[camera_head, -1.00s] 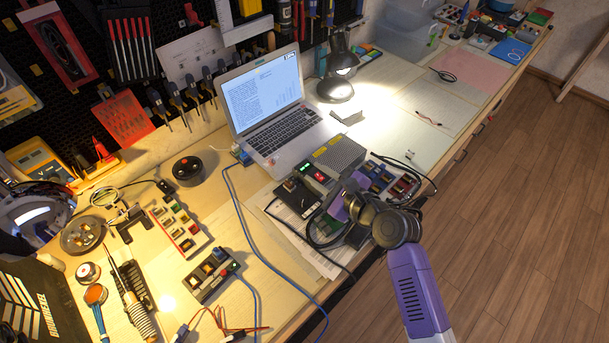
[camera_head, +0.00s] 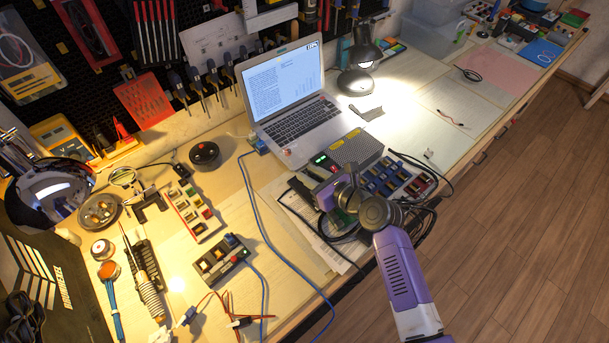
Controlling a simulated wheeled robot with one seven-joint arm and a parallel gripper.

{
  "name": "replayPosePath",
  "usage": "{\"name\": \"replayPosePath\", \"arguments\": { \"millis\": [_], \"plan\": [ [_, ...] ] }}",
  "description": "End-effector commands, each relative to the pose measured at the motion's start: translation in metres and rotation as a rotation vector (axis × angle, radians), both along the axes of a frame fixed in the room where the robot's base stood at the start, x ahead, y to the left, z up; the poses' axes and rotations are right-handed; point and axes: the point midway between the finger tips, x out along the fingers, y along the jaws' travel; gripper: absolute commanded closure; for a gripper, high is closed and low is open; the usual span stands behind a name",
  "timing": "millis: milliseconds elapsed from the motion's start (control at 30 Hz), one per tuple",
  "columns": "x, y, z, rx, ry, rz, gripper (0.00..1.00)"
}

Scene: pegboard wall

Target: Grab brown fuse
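My purple arm reaches in from the lower right over the bench edge. My gripper (camera_head: 327,195) is at its far end, low over black cables and papers in front of the grey power unit. Its fingers are too small and too covered to tell open from shut, and I see nothing clearly held. A fuse tray (camera_head: 397,179) with blue, red and darker pieces lies just right of the gripper, partly behind my arm. I cannot single out the brown fuse with certainty. A grey block with coloured pieces (camera_head: 222,262) and a longer strip of coloured pieces (camera_head: 190,211) lie further left.
A laptop (camera_head: 290,105) stands behind the gripper, with a grey speaker-like box (camera_head: 357,149) in front of it. A lit black lamp (camera_head: 360,75) is behind. A blue cable (camera_head: 262,232) crosses the bench.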

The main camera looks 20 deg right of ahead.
Motion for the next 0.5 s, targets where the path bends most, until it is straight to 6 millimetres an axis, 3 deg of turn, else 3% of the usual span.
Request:
{"name": "replayPosePath", "arguments": {
  "millis": [300,333,433,500],
  "plan": [
    [0.0067,0.0025,-0.0034,-0.001,0.001,0.000,0.75],
    [0.0066,0.0025,-0.0034,-0.001,0.001,0.000,0.77],
    [0.0066,0.0023,-0.0033,-0.001,0.001,0.000,0.96],
    [0.0066,0.0022,-0.0033,-0.001,0.001,0.000,1.00]
  ]
}}
